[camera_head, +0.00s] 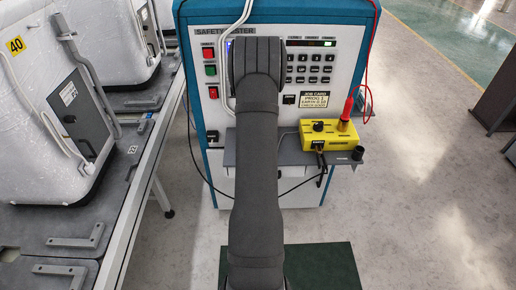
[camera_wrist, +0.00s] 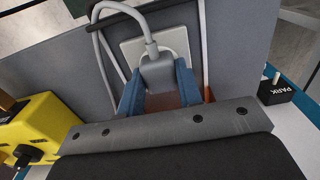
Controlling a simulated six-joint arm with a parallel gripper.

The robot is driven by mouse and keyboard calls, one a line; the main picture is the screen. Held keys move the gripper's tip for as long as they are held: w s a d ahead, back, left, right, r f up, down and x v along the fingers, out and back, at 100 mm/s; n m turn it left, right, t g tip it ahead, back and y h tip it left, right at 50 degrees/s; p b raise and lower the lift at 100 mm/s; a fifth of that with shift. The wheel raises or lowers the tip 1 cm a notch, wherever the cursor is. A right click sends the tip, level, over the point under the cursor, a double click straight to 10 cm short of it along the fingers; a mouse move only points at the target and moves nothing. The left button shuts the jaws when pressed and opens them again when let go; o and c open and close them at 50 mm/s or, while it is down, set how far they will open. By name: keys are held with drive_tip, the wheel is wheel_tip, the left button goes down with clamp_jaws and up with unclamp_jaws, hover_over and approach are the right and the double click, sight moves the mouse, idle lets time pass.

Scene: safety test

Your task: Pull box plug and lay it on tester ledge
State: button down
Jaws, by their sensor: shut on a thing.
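In the wrist view, my gripper (camera_wrist: 158,88) has its two blue fingers on either side of a grey plug (camera_wrist: 158,69) and is shut on it. A thick grey cable curves up from the plug. A pale square plate (camera_wrist: 133,48) lies directly behind the plug; I cannot tell whether they touch. The tester ledge (camera_head: 229,152) sticks out from the tester's front in the head view, and its grey surface (camera_wrist: 243,45) seems to fill the wrist view's background. In the head view my arm hides the gripper and the plug.
A yellow box (camera_head: 345,139) stands on the ledge's right part, with a red probe in it; it also shows in the wrist view (camera_wrist: 45,122). White cables hang before the tester (camera_head: 300,27).

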drive_tip(key=shift+r, duration=3.05)
drive_tip(key=shift+d, duration=0.1)
drive_tip(key=s+d+r, duration=0.2)
drive_tip(key=s+d, duration=0.2)
drive_tip(key=d, duration=0.6)
drive_tip(key=s+d+r, duration=0.3)
drive_tip(key=s+d, duration=0.1)
drive_tip(key=d, duration=0.6)
hover_over(288, 153)
wheel_tip(288, 153, down, 8)
drive_tip(key=shift+r, duration=0.25)
drive_tip(key=shift+f, duration=1.95)
drive_tip(key=shift+f, duration=0.1)
drive_tip(key=shift+f, duration=0.4)
